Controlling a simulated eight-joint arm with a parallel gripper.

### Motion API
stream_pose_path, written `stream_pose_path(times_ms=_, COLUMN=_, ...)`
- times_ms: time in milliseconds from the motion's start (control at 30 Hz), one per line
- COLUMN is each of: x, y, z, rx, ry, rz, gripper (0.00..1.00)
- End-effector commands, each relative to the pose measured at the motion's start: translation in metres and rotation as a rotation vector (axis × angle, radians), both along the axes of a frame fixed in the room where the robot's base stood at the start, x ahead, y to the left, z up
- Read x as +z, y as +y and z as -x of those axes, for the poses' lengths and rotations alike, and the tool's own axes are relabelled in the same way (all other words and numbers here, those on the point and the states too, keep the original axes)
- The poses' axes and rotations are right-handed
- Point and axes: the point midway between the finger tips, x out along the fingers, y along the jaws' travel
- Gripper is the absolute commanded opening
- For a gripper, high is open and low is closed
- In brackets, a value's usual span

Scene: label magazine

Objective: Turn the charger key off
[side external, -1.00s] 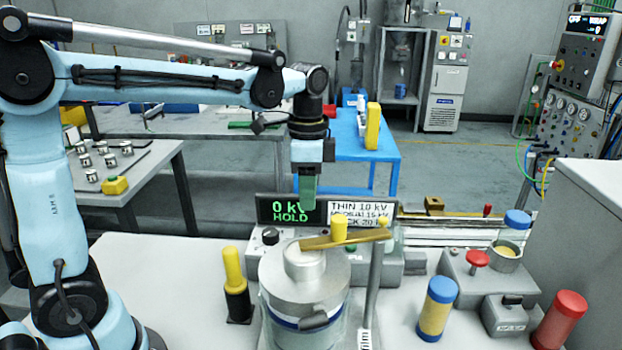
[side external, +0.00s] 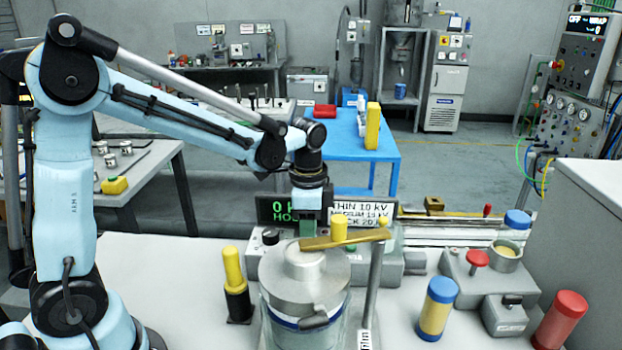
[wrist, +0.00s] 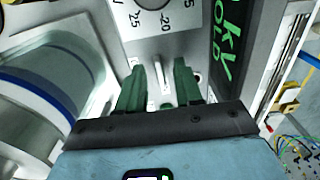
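The charger (side external: 392,265) is a grey box behind the metal drum, with a dark display (side external: 268,212) reading 0 kV HOLD, now partly covered by my arm. In the wrist view the charger's pale panel shows a round dial (wrist: 155,8) marked 20 and 25, and the green lettering of the display (wrist: 228,45) lies to its right. My gripper (wrist: 157,75) has green fingers, apart, over the panel just below the dial. A thin pale upright piece that looks like the key (wrist: 153,72) stands between them; I cannot tell whether they touch it. In the side view the fingertips (side external: 308,230) are partly hidden.
The drum (side external: 303,275) with a brass bar (side external: 345,239) and a post (side external: 374,285) stands close in front of my gripper. A yellow-black cylinder (side external: 235,285) is at left. The front left bench is clear.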

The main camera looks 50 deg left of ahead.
Motion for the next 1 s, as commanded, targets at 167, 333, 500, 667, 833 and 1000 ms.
stream_pose_path(times_ms=167, x=0.0002, y=0.0, z=0.0, rx=0.0, ry=0.0, rz=0.0, gripper=0.12)
stream_pose_path(times_ms=333, x=0.0003, y=0.0, z=0.0, rx=0.0, ry=0.0, rz=0.0, gripper=0.0)
stream_pose_path(times_ms=500, x=0.0004, y=0.0, z=0.0, rx=0.003, ry=0.0, rz=0.0, gripper=0.0)
stream_pose_path(times_ms=667, x=0.0004, y=0.0, z=0.0, rx=0.033, ry=0.0, rz=0.0, gripper=0.0)
stream_pose_path(times_ms=833, x=0.0003, y=0.0001, z=-0.0001, rx=0.112, ry=0.001, rz=0.0, gripper=0.0)
stream_pose_path(times_ms=1000, x=0.0002, y=0.0, z=-0.0001, rx=0.243, ry=0.001, rz=-0.001, gripper=0.0)
